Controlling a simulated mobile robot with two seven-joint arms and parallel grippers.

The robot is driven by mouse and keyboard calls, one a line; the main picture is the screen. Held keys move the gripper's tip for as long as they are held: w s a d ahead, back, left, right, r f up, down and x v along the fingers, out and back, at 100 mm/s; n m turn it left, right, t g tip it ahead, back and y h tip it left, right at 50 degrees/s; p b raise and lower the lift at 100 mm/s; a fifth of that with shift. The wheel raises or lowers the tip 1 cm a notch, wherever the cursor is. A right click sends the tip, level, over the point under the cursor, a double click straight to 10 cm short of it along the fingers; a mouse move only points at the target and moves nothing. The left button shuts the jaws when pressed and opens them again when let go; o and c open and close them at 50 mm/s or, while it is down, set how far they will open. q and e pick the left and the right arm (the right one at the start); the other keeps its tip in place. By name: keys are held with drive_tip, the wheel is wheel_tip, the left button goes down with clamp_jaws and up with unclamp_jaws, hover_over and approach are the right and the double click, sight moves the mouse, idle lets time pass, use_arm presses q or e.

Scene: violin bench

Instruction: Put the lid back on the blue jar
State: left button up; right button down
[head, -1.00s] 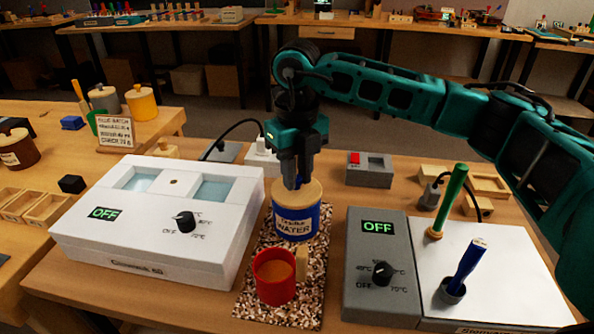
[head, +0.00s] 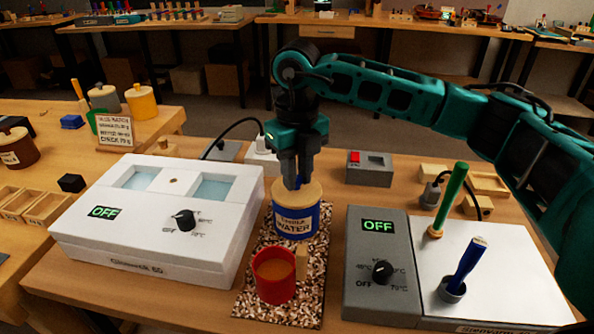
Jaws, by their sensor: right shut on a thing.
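The blue jar (head: 297,219), with a cream label reading "WATER", stands upright on a speckled mat behind a red pot. Its pale wooden lid (head: 309,192) sits on the jar's top and looks level; whether it is fully seated I cannot tell. My right gripper (head: 292,184) points straight down over the lid with its fingers shut on the lid's knob, which they mostly hide. My left gripper is not in view.
The red pot (head: 274,283) with brown contents stands close in front of the jar. A white two-well unit (head: 160,235) is on the left. A grey control box (head: 380,300) and white plate with green and blue tools are on the right.

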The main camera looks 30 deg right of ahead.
idle(0.4)
drive_tip(key=shift+c, duration=2)
unclamp_jaws()
drive_tip(key=shift+r, duration=0.1)
drive_tip(key=shift+r+p, duration=2.55)
drive_tip(key=shift+r, duration=0.85)
clamp_jaws()
